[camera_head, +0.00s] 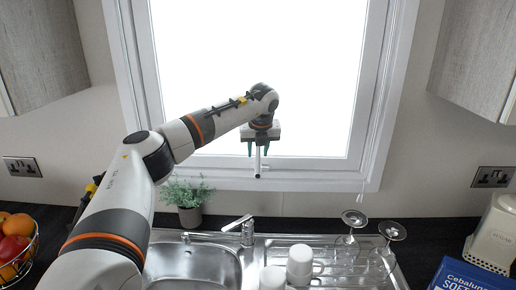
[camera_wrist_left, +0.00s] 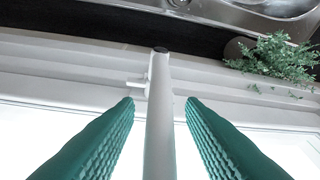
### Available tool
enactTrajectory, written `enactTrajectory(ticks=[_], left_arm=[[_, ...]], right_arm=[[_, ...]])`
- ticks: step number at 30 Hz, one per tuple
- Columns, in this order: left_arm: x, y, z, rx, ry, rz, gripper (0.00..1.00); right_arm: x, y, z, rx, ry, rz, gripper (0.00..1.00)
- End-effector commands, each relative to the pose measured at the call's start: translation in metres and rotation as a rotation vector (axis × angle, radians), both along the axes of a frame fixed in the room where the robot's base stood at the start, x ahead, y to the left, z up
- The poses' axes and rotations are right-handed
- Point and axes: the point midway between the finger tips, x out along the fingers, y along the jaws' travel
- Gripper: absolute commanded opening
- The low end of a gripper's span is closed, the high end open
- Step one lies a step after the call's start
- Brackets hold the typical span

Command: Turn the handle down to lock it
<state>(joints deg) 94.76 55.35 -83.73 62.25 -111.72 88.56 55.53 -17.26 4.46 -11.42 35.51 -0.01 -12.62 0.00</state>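The white window handle (camera_head: 258,160) is at the bottom middle of the window frame (camera_head: 300,175), in the head view. In the left wrist view the handle (camera_wrist_left: 159,120) is a pale bar running between the two green fingers. My left gripper (camera_head: 257,150) is at the handle, with one finger on each side. In the wrist view the left gripper (camera_wrist_left: 160,105) is open, with gaps between both fingertips and the bar. My right gripper is in neither view.
A steel sink (camera_head: 195,262) with a tap (camera_head: 240,228) lies below the window. A potted plant (camera_head: 188,198) stands behind it. Upturned wine glasses (camera_head: 390,232) and white mugs (camera_head: 299,262) stand on the drainer. A fruit basket (camera_head: 18,250) is at the left.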

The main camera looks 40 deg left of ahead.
Motion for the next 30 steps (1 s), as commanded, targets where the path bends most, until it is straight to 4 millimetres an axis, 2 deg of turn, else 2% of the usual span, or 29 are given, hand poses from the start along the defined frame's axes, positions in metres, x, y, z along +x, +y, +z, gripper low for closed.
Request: enactTrajectory(ticks=[4,9,11,23,30], left_arm=[[0.001,0.001,-0.001,0.0,0.001,0.0,0.36],[0.001,0.001,-0.001,-0.001,0.002,0.0,0.08],[0.001,0.001,-0.001,-0.001,0.002,0.0,0.0],[0.001,0.001,0.0,0.014,0.015,0.001,0.0],[0.007,-0.004,0.002,0.101,0.089,0.002,0.0]], right_arm=[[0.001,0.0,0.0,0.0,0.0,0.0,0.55],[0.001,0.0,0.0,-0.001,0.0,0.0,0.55],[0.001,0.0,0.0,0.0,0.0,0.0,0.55],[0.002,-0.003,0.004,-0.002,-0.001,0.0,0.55],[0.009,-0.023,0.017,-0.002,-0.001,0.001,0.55]])
